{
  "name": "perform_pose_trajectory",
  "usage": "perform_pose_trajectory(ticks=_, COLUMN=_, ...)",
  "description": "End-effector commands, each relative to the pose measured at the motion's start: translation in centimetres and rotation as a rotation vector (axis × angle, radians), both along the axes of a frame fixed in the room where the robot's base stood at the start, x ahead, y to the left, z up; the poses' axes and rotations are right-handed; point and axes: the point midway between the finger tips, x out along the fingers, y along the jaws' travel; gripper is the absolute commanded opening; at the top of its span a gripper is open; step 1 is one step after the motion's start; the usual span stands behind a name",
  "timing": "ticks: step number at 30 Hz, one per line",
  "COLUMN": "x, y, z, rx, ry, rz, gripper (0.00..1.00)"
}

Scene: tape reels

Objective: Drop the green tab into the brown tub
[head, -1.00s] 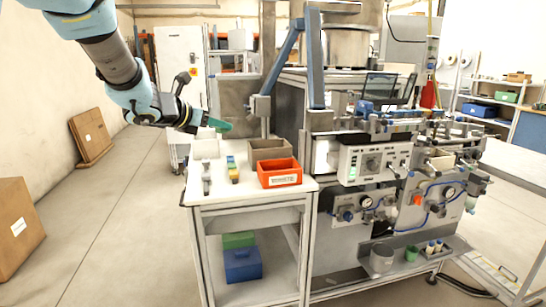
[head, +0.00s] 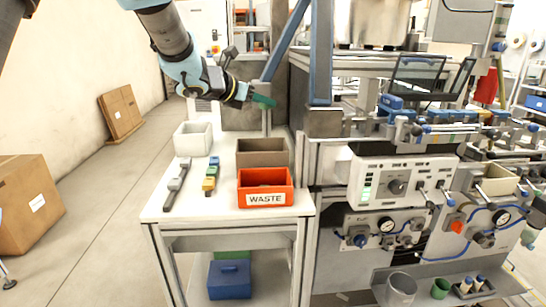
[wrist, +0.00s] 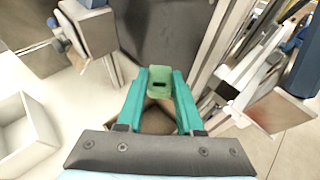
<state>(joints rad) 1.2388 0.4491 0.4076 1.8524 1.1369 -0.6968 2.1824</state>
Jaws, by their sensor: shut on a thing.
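The green tab (wrist: 160,82), light green with a dark slot, is between the fingertips of my gripper (wrist: 159,74) in the wrist view. My gripper is shut on it. In the head view my gripper (head: 265,101) is held in the air, above and behind the brown tub (head: 262,146); the tab cannot be told apart from the teal fingers there. The brown tub stands on the white cart, behind the red bin. Part of the tub also shows below the fingers in the wrist view (wrist: 156,122), partly hidden by them.
A red bin (head: 265,198) marked WASTE stands in front of the tub, and a white bin (head: 193,139) to its left. A grey tool (head: 177,185) and a coloured block strip (head: 211,176) lie on the cart top (head: 190,208). A machine with a blue post (head: 321,60) stands to the right.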

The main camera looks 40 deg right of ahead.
Motion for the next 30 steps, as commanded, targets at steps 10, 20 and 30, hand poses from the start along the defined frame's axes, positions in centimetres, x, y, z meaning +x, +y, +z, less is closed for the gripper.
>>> perform_pose_trajectory(ticks=10, x=0.0, y=0.0, z=-3.2, rx=0.002, ry=0.001, rz=0.0, gripper=0.0)
perform_pose_trajectory(ticks=20, x=0.0, y=0.0, z=-5.9, rx=0.0, ry=0.001, rz=0.0, gripper=0.0)
perform_pose_trajectory(ticks=30, x=0.0, y=0.0, z=-5.9, rx=0.0, ry=0.0, rz=0.0, gripper=0.43)
